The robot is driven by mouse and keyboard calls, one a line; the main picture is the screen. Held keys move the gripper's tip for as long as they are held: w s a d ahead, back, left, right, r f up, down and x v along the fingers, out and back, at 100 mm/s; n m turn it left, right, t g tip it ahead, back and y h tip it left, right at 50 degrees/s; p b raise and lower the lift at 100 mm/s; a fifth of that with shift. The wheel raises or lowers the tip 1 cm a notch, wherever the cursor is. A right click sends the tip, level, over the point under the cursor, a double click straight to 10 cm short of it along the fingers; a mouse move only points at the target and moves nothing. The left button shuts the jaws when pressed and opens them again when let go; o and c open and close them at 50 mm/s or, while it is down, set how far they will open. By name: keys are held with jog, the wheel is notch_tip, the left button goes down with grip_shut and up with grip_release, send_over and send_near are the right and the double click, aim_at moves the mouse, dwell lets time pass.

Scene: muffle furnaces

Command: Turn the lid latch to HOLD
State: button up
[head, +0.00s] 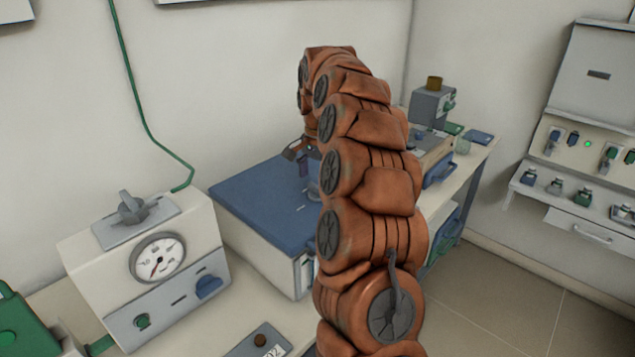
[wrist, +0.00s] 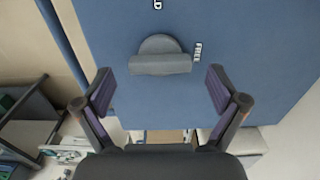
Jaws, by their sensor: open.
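The lid latch (wrist: 160,63) is a grey knob with a round base and a straight bar, on the blue lid (wrist: 255,45). Its bar lies sideways in the wrist view, its right end beside the FREE label (wrist: 197,52). A partly cut-off label ending in "LD" (wrist: 157,4) is at the top edge. My gripper (wrist: 161,88) is open, its two fingers apart to the lower left and lower right of the latch, with nothing between the tips. In the head view the blue lid (head: 258,200) shows on a white box; my arm hides its right part and the latch.
A white unit (head: 150,265) with a dial and knobs stands left of the blue-lidded box. A grey device (head: 432,105) stands behind my arm on the bench. A wall panel with switches (head: 590,150) is at the right.

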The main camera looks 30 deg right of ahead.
jog(key=shift+f, duration=0.6)
jog(key=shift+a, duration=0.1)
jog(key=c, duration=1.1)
jog(key=shift+c, duration=0.2)
